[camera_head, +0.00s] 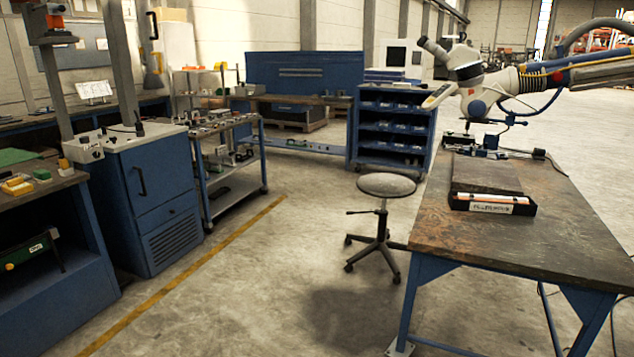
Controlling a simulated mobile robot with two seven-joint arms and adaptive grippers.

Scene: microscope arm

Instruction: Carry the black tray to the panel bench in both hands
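A black tray (460,203) with a white label on its front wall sits on the brown-topped, blue-legged bench (500,238) at the right. It is near the front of a flat brown board or box, and a thin pale and orange strip shows along its top. What lies inside it is too small to make out. Neither of my grippers is in view, and nothing is seen touching the tray. Several benches stand at the left and back; I cannot tell which is the panel bench.
A round stool (386,186) stands on the floor left of the bench. A microscope (468,70) on a jointed arm hangs over the bench's far end. A loaded shelf cart (228,160) and blue cabinet (155,205) stand left. The middle floor is clear, with a yellow line.

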